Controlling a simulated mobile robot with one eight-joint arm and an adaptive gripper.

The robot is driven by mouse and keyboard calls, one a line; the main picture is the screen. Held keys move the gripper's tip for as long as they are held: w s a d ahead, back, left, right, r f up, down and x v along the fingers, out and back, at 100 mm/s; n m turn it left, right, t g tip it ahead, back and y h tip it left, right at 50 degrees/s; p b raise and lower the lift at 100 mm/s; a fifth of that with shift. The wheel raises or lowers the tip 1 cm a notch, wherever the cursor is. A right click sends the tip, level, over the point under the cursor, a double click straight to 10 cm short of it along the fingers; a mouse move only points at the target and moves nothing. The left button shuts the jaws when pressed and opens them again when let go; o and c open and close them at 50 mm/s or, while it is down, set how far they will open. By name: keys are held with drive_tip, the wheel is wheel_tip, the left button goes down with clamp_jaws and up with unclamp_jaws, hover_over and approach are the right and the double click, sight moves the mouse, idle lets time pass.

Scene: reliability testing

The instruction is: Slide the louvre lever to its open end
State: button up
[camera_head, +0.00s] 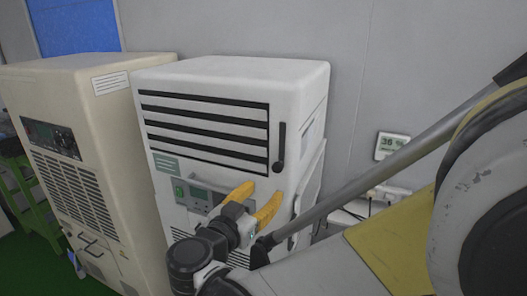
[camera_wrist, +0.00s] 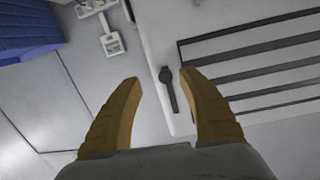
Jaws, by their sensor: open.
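The louvre lever (camera_head: 277,167) is a small dark knob at the lower end of an upright black slot (camera_head: 282,140), right of the dark louvre slats (camera_head: 205,120) on a white cabinet (camera_head: 235,75). In the wrist view the lever (camera_wrist: 164,74) shows between my two fingertips, beyond them, with its slot running downward in the picture. My gripper (camera_head: 263,191) has yellow-brown fingers spread apart and empty. In the head view it is below the lever, in front of the cabinet. The fingers also frame the wrist view (camera_wrist: 160,76). I see no contact with the lever.
A beige cabinet (camera_head: 75,90) stands close on the left. A control panel (camera_head: 195,195) sits below the louvres, partly behind my gripper. A wall display reading 36 % (camera_head: 391,145) and a socket strip (camera_head: 390,190) are to the right. A green stand (camera_head: 30,195) is far left.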

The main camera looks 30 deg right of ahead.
sight(276, 169)
drive_tip(key=shift+m+t+h, duration=0.3)
drive_tip(key=shift+m+h, duration=0.1)
drive_tip(key=shift+m, duration=0.1)
drive_tip(key=x, duration=0.3)
drive_tip(key=r+x, duration=0.1)
drive_tip(key=x, duration=0.6)
drive_tip(key=shift+w+r, duration=0.25)
drive_tip(key=shift+r, duration=0.1)
drive_tip(key=shift+a, duration=0.1)
drive_tip(key=shift+c, duration=0.4)
clamp_jaws()
